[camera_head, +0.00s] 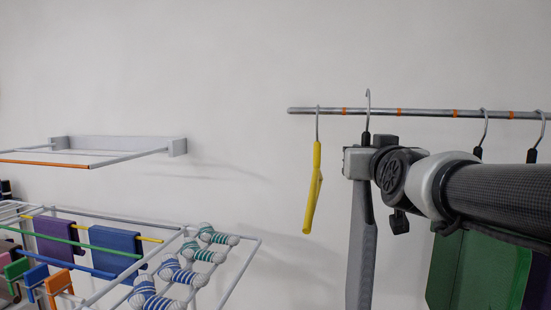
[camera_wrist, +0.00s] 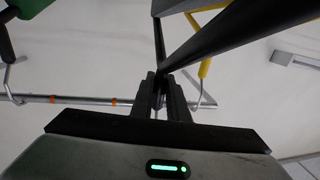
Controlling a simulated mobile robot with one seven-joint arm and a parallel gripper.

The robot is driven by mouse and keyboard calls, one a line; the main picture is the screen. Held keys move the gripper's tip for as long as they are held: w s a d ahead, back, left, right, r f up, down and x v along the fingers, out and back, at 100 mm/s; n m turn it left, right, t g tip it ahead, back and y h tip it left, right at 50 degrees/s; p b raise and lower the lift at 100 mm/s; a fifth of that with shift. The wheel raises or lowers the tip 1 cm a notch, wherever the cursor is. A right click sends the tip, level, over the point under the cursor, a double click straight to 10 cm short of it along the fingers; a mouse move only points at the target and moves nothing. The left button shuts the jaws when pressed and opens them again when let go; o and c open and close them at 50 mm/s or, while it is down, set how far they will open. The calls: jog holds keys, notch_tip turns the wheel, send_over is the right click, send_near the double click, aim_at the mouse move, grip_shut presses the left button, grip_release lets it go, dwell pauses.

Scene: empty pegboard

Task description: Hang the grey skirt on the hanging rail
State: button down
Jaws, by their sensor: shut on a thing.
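The grey skirt (camera_head: 361,250) hangs below a black hanger with a metal hook (camera_head: 367,98). My gripper (camera_head: 367,140) is shut on the hanger's neck, just below the hanging rail (camera_head: 428,113). The hook's top stands above the rail's line in the head view; I cannot tell if it is around the rail or in front of it. In the wrist view my gripper's fingers (camera_wrist: 160,95) are closed around the hanger neck, beside the rail (camera_wrist: 70,99). The black hanger arms (camera_wrist: 230,35) and a bit of the grey skirt (camera_wrist: 180,6) show beyond. My wrist hides part of the hanger.
A yellow hanger (camera_head: 313,190) hangs on the rail to the left. To the right, black hangers hold a green garment (camera_head: 475,270) and a dark blue one (camera_head: 538,285), partly behind my arm. A drying rack (camera_head: 250,260) with socks and cloths stands lower left, a wall rack (camera_head: 115,144) above it.

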jog(key=shift+w+d+f+b, duration=0.1)
jog(key=shift+w+d+b, duration=0.1)
jog(key=shift+w+b, duration=0.5)
jog(key=shift+w+d+r+b, duration=0.1)
jog(key=shift+w+d+b, duration=0.2)
jog(key=shift+w, duration=0.55)
jog(key=shift+w+d+f+b, duration=0.1)
jog(key=shift+w+d+b, duration=0.05)
jog(key=shift+w+b, duration=0.55)
jog(key=shift+w+d+b, duration=0.2)
jog(key=shift+w+b, duration=0.45)
jog(key=shift+w+d+b, duration=0.15)
jog(key=shift+w+b, duration=0.45)
jog(key=shift+f+b, duration=0.3)
jog(key=shift+f, duration=0.85)
jog(key=c, duration=1.6)
grip_release()
jog(key=shift+f, duration=0.1)
jog(key=shift+c, duration=0.2)
